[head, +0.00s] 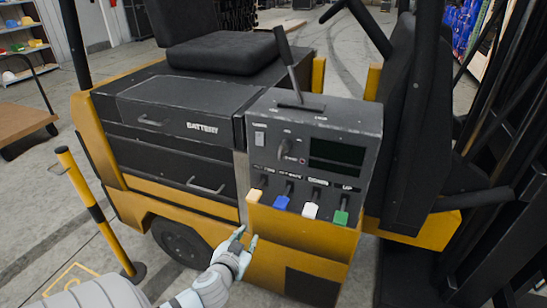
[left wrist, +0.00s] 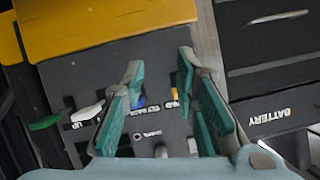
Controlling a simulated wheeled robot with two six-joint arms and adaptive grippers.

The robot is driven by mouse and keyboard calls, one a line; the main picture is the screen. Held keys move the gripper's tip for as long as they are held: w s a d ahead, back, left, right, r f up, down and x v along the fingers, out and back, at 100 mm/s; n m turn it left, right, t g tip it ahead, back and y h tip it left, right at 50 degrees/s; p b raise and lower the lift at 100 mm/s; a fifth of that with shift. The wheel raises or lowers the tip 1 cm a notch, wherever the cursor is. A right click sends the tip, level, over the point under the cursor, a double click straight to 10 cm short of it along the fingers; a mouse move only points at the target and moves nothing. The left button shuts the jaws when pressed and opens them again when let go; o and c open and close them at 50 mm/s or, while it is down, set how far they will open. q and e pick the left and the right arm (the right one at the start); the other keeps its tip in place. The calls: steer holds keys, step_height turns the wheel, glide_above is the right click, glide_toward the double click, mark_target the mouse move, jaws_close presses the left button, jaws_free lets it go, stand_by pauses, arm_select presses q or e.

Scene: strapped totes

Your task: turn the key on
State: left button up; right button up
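The key switch (head: 284,152), a small dark knob on a light plate, sits on the dark control panel (head: 330,108) of a yellow and black forklift. It looks upright in the head view, but its exact angle is too small to read. In the left wrist view a small dark knob (left wrist: 160,152), likely the key, shows low between the fingers, partly at the edge of my gripper body. My left gripper (head: 246,240) is open and empty, below and left of the panel's levers. Its teal fingers (left wrist: 160,65) stand apart over the panel in the wrist view. My right gripper is not in view.
Yellow (head: 255,196), blue (head: 282,202), white (head: 310,210) and green (head: 341,217) levers line the panel's lower edge. A tall lever (head: 286,58) rises from its top. A light rocker switch (head: 260,139) is left of the key. Battery drawers (head: 170,130) and a yellow post (head: 95,205) stand left.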

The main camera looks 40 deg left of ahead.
mark_target(279, 156)
arm_select(q)
steer(key=w+d+r+n+t, duration=0.1)
steer(key=d+r+t, duration=0.1)
steer(key=r, duration=0.8)
steer(key=d+r+n+t, duration=0.1)
steer(key=d+r+t, duration=0.15)
steer(key=r, duration=0.75)
steer(key=x, duration=0.4)
steer(key=p+x, duration=0.1)
steer(key=x, duration=0.9)
steer(key=shift+w+a+r+p, duration=0.1)
steer(key=shift+a+r+p, duration=0.15)
steer(key=shift+r+p, duration=0.1)
jaws_close()
